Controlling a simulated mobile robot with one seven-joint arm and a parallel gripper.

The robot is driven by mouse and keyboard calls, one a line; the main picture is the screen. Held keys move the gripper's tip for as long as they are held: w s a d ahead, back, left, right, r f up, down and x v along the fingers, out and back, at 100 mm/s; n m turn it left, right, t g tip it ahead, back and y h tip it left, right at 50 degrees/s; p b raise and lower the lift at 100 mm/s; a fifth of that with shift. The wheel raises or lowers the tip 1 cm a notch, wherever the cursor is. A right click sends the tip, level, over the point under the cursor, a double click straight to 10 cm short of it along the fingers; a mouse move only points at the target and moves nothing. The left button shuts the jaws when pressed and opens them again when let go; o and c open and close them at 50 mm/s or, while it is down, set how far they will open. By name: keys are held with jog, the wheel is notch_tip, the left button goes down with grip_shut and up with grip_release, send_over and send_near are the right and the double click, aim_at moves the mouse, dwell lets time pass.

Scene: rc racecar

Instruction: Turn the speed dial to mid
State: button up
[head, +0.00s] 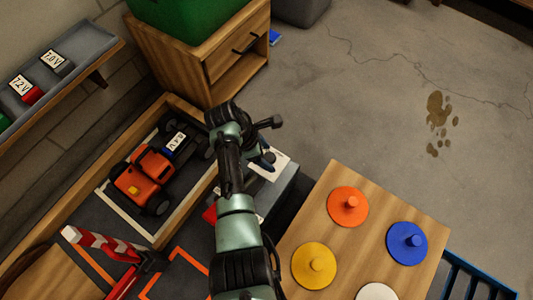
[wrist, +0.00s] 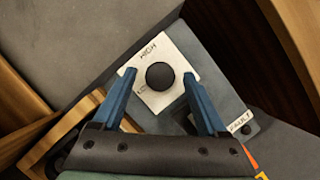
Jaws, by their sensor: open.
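The speed dial is a round black knob (wrist: 160,76) on a white plate (wrist: 150,101), fixed to a grey box. The plate reads HIGH at its upper edge, and a partly hidden label starting with L is at its left. I see no MID label and no clear pointer on the knob. My gripper (wrist: 159,77) is open, with one blue finger on each side of the knob in the wrist view; contact cannot be told. In the head view, my gripper (head: 264,159) is over the white plate (head: 277,167), and my arm hides much of the box.
A label reading FAULT (wrist: 239,122) is beside the dial. An orange car (head: 143,175) sits in a wooden-edged bay at left. A wooden table with coloured knobbed discs (head: 348,205) stands at right. A wooden cabinet (head: 190,62) is behind.

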grip_shut()
jog(key=shift+m, duration=0.3)
jog(key=m+g+b, duration=0.1)
jog(key=m+g, duration=0.1)
jog(key=m, duration=0.2)
jog(key=shift+w+f+b, duration=0.1)
jog(key=shift+w+b, duration=0.1)
jog(key=shift+b, duration=0.15)
jog(key=shift+w+m+g+b, duration=0.1)
jog(key=shift+m+g+b, duration=0.6)
jog(key=shift+m+b, duration=0.9)
jog(key=shift+m+y+p, duration=0.3)
jog(key=shift+m, duration=0.3)
grip_release()
